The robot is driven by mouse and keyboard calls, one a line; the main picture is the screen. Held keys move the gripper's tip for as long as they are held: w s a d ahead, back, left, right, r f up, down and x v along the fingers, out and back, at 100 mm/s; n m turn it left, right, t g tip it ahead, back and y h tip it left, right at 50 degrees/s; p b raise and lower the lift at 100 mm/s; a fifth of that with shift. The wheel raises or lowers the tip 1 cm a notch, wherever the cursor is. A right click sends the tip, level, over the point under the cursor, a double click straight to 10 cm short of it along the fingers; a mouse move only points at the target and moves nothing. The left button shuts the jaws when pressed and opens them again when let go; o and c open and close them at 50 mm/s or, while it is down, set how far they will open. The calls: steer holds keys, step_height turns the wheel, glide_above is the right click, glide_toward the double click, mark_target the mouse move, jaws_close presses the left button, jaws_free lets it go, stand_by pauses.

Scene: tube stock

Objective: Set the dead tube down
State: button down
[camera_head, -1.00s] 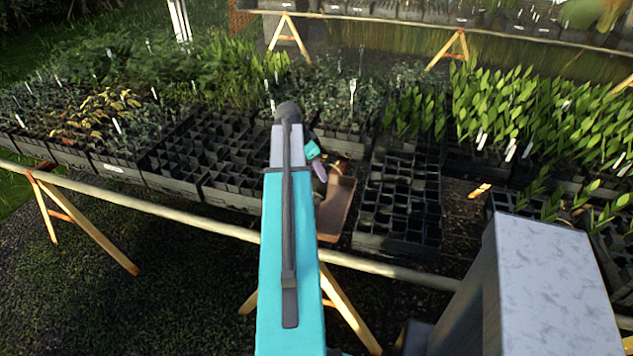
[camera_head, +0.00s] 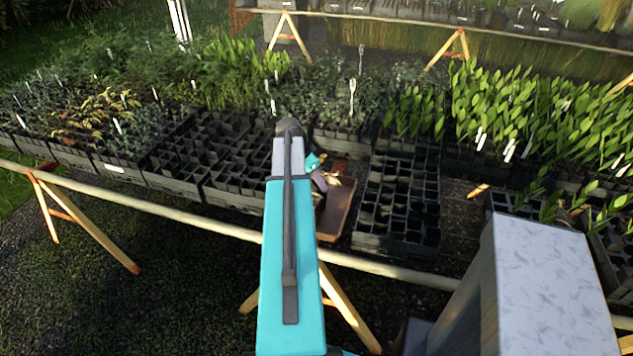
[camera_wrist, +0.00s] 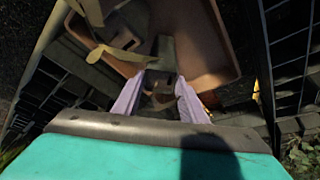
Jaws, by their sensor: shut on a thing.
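My gripper (camera_head: 321,181) is over the left part of the brown tray (camera_head: 340,212), mostly behind my arm in the head view. In the wrist view my gripper (camera_wrist: 159,100) has its lilac fingers shut on the dead tube (camera_wrist: 163,82), a small dark pot. Pale, withered leaves (camera_wrist: 118,52) show beside it, over the tray. The brown tray (camera_wrist: 213,70) lies beneath and around the pot in that view. I cannot tell whether the pot's base touches the tray floor.
Empty black cell trays stand right of the brown tray (camera_head: 400,205) and left of it (camera_head: 235,180). Green plants fill the bench behind and to the right. A pale rail (camera_head: 190,222) runs along the bench front. A grey-white block (camera_head: 555,265) stands at front right.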

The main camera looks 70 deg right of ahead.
steer(key=shift+f, duration=0.2)
steer(key=c, duration=1.1)
jaws_free()
steer(key=shift+r, duration=0.25)
steer(key=b+v, duration=0.2)
steer(key=v, duration=0.9)
steer(key=shift+a+r, duration=0.15)
steer(key=shift+r, duration=0.2)
steer(key=shift+w, duration=0.15)
